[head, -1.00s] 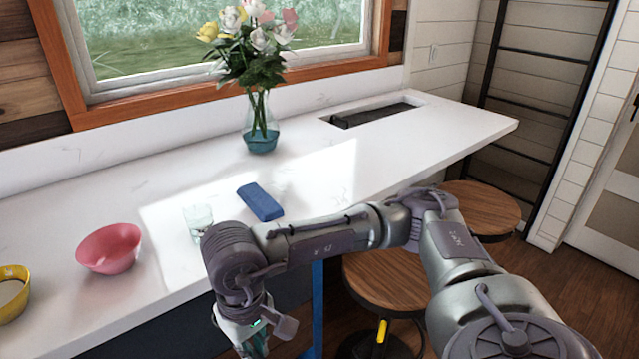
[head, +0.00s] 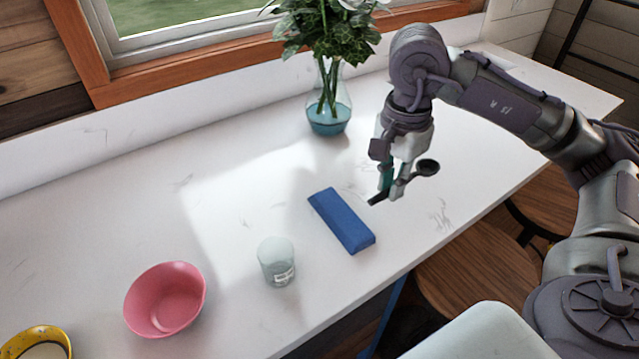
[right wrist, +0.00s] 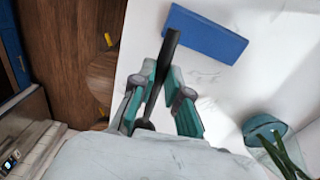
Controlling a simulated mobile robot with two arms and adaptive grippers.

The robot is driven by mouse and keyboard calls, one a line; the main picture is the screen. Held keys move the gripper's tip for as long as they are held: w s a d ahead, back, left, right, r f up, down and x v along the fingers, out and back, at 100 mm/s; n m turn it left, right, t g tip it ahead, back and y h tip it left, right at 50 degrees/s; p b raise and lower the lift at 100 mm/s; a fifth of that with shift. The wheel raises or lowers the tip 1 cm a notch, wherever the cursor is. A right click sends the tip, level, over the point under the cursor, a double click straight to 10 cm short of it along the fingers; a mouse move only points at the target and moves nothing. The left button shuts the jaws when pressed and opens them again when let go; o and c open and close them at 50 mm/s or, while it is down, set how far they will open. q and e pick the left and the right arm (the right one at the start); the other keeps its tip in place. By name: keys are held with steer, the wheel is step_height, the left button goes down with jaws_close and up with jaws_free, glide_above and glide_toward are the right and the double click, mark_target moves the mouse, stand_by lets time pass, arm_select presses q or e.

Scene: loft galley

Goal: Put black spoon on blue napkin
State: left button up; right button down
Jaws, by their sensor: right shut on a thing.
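The blue napkin (head: 342,221) lies folded on the white counter, in the middle of the head view. My right gripper (head: 389,190) is above the counter, to the right of the napkin, and is shut on the black spoon (head: 427,168). The spoon's bowl sticks out to the right and its handle tip points toward the napkin. In the right wrist view the spoon handle (right wrist: 161,72) passes between the fingers of the gripper (right wrist: 160,100), with its tip near the edge of the napkin (right wrist: 204,34). The bowl is mostly hidden there. My left gripper is not in view.
A clear glass (head: 277,262) stands left of the napkin. A pink bowl (head: 165,299) and a yellow bowl (head: 37,343) are farther left. A vase of flowers (head: 329,112) stands behind the napkin. Wooden stools (head: 480,268) are by the counter's front edge.

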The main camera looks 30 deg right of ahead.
steer(key=shift+w+a+r, duration=0.15)
steer(key=shift+w+r, duration=0.05)
steer(key=w+a+f+p, duration=0.2)
steer(key=w+a+f, duration=0.1)
steer(key=a, duration=0.1)
steer(key=w+a+f+p, duration=0.3)
steer(key=w, duration=0.1)
steer(key=shift+w+a+f, duration=0.1)
steer(key=shift+a+f, duration=0.3)
step_height(320, 180, down, 3)
steer(key=shift+f+p, duration=0.1)
steer(key=shift+p, duration=1.1)
steer(key=shift+f, duration=0.5)
steer(key=c, duration=1.2)
jaws_free()
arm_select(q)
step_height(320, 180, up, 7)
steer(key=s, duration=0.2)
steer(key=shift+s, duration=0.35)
arm_select(e)
steer(key=shift+o, duration=0.2)
